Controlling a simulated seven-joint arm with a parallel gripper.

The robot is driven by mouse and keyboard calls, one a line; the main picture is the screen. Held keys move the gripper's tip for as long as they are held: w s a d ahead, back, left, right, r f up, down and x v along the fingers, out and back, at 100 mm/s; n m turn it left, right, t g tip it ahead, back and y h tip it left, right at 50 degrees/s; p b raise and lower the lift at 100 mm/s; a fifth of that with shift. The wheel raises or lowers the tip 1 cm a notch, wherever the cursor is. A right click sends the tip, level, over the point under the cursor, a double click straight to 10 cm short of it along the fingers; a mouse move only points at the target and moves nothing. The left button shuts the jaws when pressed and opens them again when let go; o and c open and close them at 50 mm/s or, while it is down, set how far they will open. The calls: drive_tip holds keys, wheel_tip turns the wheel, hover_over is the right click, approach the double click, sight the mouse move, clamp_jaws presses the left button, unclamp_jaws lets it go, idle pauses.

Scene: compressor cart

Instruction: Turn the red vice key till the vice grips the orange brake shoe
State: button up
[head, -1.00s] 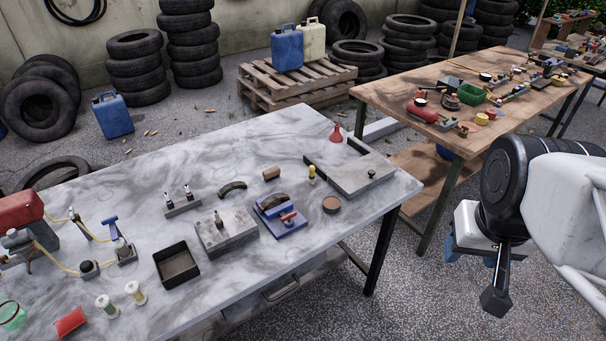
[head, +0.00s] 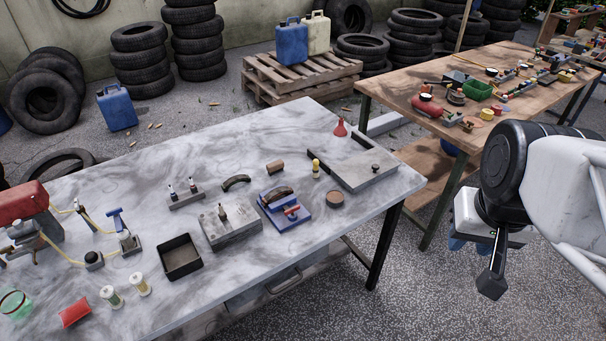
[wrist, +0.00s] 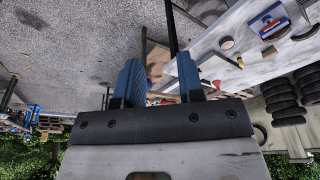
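The blue vice (head: 284,214) stands on the marble-topped table, right of centre. Its red key (head: 291,210) is on its front side. A curved brown-orange brake shoe (head: 277,192) sits at the top of the vice; I cannot tell how tightly it is held. My gripper (head: 471,240) is off the table's right edge, well apart from the vice. In the wrist view my gripper (wrist: 158,78) has its two blue fingers spread, with nothing between them. The vice (wrist: 268,18) also shows there, at the upper right, with the red key (wrist: 269,30).
Left of the vice are a grey block (head: 229,226), a black tray (head: 180,257) and a dark curved shoe (head: 236,181). A round brown disc (head: 335,200), a yellow-topped piece (head: 316,168) and a grey plate (head: 365,171) lie right of it. A wooden table (head: 390,91) stands behind my arm.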

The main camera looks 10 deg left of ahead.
drive_tip(key=w+a+f+m+g+y, duration=0.1)
drive_tip(key=w+a+f+m+g, duration=0.1)
drive_tip(key=w+a, duration=0.6)
drive_tip(key=m+g+y, duration=0.2)
drive_tip(key=m+g, duration=0.2)
drive_tip(key=m, duration=0.3)
approach(293, 208)
drive_tip(key=shift+s+a+f, duration=0.1)
drive_tip(key=shift+s+f, duration=0.05)
drive_tip(key=shift+f, duration=0.25)
drive_tip(key=shift+f, duration=0.1)
drive_tip(key=shift+x, duration=3.8)
clamp_jaws()
